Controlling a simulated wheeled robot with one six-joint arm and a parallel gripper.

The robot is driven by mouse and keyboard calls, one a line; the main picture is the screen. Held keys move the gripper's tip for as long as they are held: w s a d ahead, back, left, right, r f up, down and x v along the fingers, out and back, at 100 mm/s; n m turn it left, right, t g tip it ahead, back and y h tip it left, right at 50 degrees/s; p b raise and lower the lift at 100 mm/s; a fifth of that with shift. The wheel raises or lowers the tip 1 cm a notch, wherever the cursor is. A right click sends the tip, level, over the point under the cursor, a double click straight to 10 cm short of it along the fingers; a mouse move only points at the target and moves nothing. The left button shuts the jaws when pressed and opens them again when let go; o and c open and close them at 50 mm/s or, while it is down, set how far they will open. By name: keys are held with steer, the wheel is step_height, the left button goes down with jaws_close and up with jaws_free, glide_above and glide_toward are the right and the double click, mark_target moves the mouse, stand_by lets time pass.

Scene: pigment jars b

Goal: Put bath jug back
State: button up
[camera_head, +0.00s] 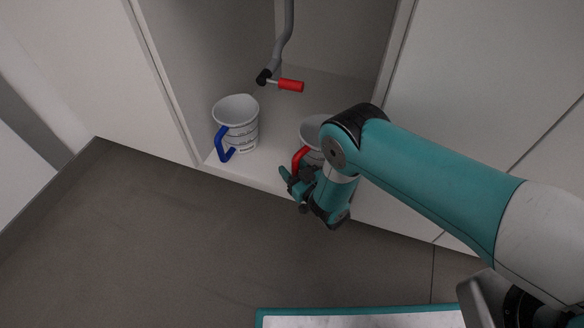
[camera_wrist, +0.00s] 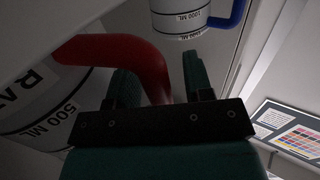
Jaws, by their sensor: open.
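A white jug with a red handle stands on the cabinet floor at the right, partly hidden behind my arm in the head view (camera_head: 312,130). In the wrist view its side (camera_wrist: 50,115) shows "500 ML" and part of a larger label. My gripper (camera_head: 293,183) is at this jug's handle, at the cabinet's front edge. In the wrist view the red handle (camera_wrist: 145,55) lies between the open fingers (camera_wrist: 162,80); contact cannot be told. A second white jug (camera_head: 240,118) with a blue handle stands upright to the left; it also shows in the wrist view (camera_wrist: 180,18).
A grey pipe (camera_head: 287,35) with a red-handled valve (camera_head: 290,86) comes down inside the cabinet, behind the jugs. The cabinet's side walls and front edge bound the space. A teal-edged board (camera_head: 360,318) shows at the bottom. The floor (camera_head: 150,230) in front is clear.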

steer(key=p+v, duration=0.5)
steer(key=v, duration=0.7)
